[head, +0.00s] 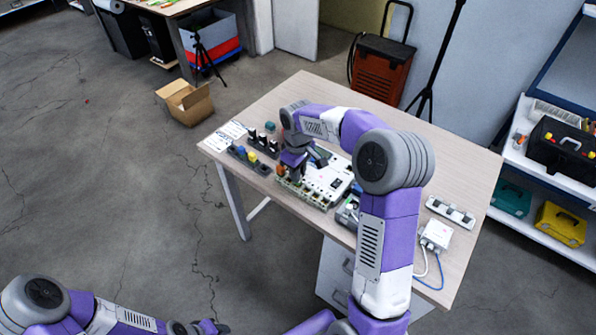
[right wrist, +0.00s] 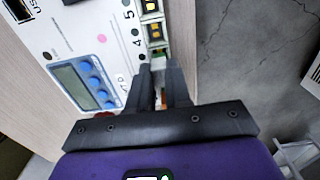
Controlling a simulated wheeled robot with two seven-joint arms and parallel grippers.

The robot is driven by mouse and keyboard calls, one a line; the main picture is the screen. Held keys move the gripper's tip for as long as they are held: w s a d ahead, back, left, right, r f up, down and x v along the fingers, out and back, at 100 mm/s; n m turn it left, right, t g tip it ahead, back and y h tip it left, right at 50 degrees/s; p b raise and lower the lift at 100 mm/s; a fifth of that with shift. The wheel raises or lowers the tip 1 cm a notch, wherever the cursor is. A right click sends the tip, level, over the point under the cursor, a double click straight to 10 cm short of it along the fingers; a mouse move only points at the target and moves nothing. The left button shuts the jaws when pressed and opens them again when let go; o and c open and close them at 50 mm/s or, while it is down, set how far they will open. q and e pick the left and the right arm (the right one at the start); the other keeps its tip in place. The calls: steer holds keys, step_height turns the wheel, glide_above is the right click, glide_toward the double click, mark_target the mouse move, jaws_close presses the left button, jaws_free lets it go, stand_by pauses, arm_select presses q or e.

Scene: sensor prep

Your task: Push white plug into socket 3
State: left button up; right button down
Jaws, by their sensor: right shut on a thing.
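The white device board (head: 328,178) lies on the table with a row of green sockets along its front edge. It also shows in the right wrist view (right wrist: 75,35), with labels 4 and 5 beside two sockets (right wrist: 155,31). My right gripper (head: 294,176) points down at this socket row and is shut. In the right wrist view its fingertips (right wrist: 158,68) are just below the socket labelled 4, where socket 3 is mostly hidden. Only a pale sliver of the white plug (right wrist: 158,92) shows between the fingers; seating cannot be told. My left gripper (head: 210,327) is at the bottom edge, away from the table.
Racks with black, yellow and blue plugs (head: 248,158) stand left of the board. A white power strip (head: 451,212) and a white box with cables (head: 436,235) lie at the right. The board has a display with blue buttons (right wrist: 80,85).

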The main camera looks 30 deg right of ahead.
steer(key=shift+f, duration=0.8)
stand_by(1.9)
steer(key=c, duration=0.8)
jaws_free()
steer(key=shift+r+p, duration=3.35)
steer(key=shift+r, duration=0.25)
steer(key=shift+f, duration=0.1)
